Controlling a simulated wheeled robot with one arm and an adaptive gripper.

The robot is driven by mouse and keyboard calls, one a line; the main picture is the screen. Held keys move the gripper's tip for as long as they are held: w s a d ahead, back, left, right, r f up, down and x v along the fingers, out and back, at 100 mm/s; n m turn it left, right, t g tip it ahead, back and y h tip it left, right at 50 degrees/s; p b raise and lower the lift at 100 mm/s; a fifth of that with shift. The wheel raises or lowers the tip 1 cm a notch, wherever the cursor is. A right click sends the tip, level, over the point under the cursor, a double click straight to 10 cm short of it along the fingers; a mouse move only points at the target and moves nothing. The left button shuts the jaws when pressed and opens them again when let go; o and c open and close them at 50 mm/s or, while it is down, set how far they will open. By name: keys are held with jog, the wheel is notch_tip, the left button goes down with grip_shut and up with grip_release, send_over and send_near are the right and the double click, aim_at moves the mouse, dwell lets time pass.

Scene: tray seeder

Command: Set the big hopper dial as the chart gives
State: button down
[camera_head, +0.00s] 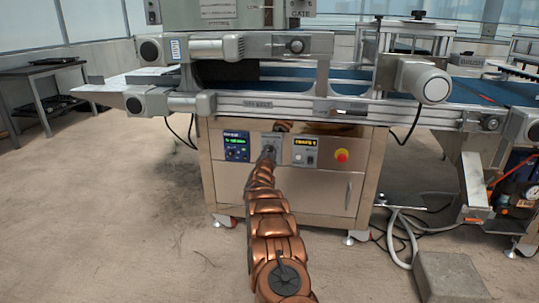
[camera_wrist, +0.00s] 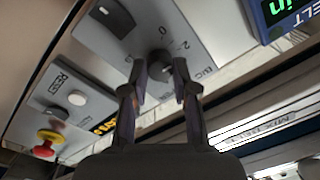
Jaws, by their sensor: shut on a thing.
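In the wrist view a round dark dial (camera_wrist: 159,62) sits on a grey panel (camera_wrist: 190,32), with the figures 0 and 2 and some partly covered lettering beside it. My gripper (camera_wrist: 160,76) has one finger on each side of the dial and is shut on it. The fingers hide part of the dial, and I cannot read its pointer setting. In the head view my gripper (camera_head: 268,151) is at the grey panel (camera_head: 271,140) on the cabinet front, and the dial is mostly hidden behind it. No readable chart shows.
A blue belt display (camera_head: 236,146) with green characters is left of the panel. To its right are an amber display (camera_head: 305,141) and a red stop button (camera_head: 341,155) on yellow. The conveyor frame (camera_head: 270,104) overhangs above. A grey block (camera_head: 449,277) lies on the floor at right.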

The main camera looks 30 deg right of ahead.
jog(key=m, duration=0.2)
jog(key=m+b, duration=0.1)
jog(key=m, duration=0.1)
jog(key=m+b, duration=0.1)
jog(key=shift+f+m, duration=0.25)
jog(key=shift+m, duration=0.15)
jog(key=m+b, duration=0.3)
jog(key=m, duration=0.3)
jog(key=shift+a+r+h, duration=0.1)
jog(key=shift+h, duration=0.3)
jog(key=shift+b, duration=0.3)
jog(key=c, duration=0.9)
grip_release()
jog(key=shift+r, duration=0.1)
jog(key=shift+m, duration=0.3)
